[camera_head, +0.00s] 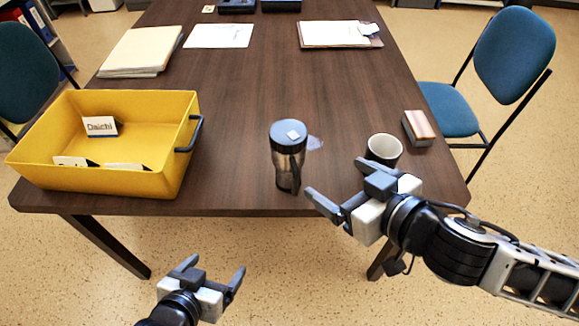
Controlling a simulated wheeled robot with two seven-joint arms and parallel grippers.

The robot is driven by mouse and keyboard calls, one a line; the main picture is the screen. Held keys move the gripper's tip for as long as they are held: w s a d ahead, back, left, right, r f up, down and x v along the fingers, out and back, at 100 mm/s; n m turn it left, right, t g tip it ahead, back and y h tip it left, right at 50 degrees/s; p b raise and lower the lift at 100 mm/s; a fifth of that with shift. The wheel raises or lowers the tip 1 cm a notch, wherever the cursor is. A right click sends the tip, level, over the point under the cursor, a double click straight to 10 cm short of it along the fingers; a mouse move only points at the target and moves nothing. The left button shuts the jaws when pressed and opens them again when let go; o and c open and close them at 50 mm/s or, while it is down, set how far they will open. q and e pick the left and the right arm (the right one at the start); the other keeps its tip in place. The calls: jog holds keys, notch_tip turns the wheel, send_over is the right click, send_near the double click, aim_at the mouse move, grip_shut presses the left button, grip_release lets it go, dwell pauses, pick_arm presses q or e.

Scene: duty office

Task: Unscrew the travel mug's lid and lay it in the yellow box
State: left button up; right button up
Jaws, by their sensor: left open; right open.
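The travel mug (287,165) stands upright on the dark table, a dark steel body with a handle facing front. Its blue-grey lid (289,135) is on top and has a small white square on it. The yellow box (110,180) sits at the table's left front, with a dark handle at its right end and white name cards inside. My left gripper (211,271) is open and empty, low in front of the table edge. My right gripper (335,184) is open and empty, just right of the mug and apart from it.
A white cup (384,148) stands behind my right gripper, partly hidden by it. A small block-like object (418,127) lies at the right edge. Folders and papers (142,50) lie at the back. Blue chairs (515,50) flank the table (240,90), whose middle is clear.

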send_near(298, 154)
jog(key=x, duration=0.5)
jog(key=shift+a+r+p, duration=0.25)
jog(key=shift+r+p, duration=0.15)
jog(key=shift+d+f+x, duration=0.1)
jog(key=shift+f+x, duration=0.1)
jog(key=shift+x, duration=1.3)
jog(key=shift+d+f+x, duration=0.15)
jog(key=shift+x, duration=1.4)
jog(key=c, duration=1.5)
jog(key=shift+c, duration=0.5)
jog(key=shift+r, duration=0.1)
